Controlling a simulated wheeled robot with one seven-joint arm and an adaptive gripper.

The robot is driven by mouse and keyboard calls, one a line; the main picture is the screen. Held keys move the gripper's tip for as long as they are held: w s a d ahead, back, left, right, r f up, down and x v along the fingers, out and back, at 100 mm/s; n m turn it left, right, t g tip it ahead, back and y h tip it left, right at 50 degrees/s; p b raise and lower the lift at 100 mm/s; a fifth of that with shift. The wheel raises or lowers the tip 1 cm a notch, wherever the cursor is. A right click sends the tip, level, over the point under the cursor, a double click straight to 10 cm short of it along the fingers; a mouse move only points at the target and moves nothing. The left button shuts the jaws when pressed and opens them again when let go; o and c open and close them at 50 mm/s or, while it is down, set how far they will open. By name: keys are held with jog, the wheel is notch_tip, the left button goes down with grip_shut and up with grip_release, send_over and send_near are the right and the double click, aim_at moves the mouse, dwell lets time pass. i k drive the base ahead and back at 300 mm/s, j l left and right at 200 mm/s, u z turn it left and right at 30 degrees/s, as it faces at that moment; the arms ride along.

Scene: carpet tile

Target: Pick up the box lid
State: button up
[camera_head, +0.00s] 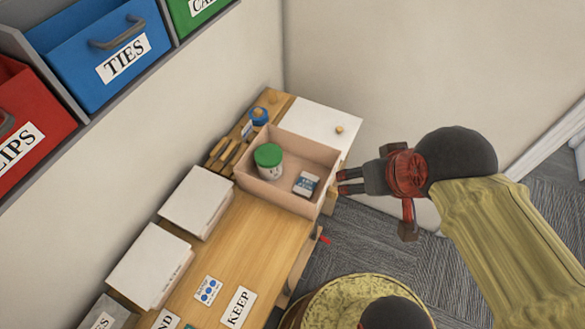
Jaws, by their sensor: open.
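A flat white panel with a small wooden knob (318,120) lies at the far right end of the wooden bench, behind the open box; it looks like the box lid. The open tan box (322,198) stands in front of it without a cover. Inside the box are a white jar with a green top (269,161) and a small blue-and-white packet (306,184). My gripper (341,181) is open and points left, near the box's right wall. It looks empty, and I cannot tell whether it touches the box. The panel lies above it in the picture, apart from the fingers.
Two white boxes (196,202) (150,265) stand along the wall on the wooden bench (245,245). A blue round item (258,115) and wooden-handled tools (225,155) lie behind the open box. Labelled bins (100,50) hang at upper left. Carpet (385,262) lies right of the bench.

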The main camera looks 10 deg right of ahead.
aim_at(331, 127)
jog(key=l+u, duration=0.15)
jog(key=u, duration=0.25)
jog(key=i+l+u, duration=0.1)
jog(key=u, duration=0.25)
jog(key=l+u, duration=0.4)
jog(key=j, duration=0.1)
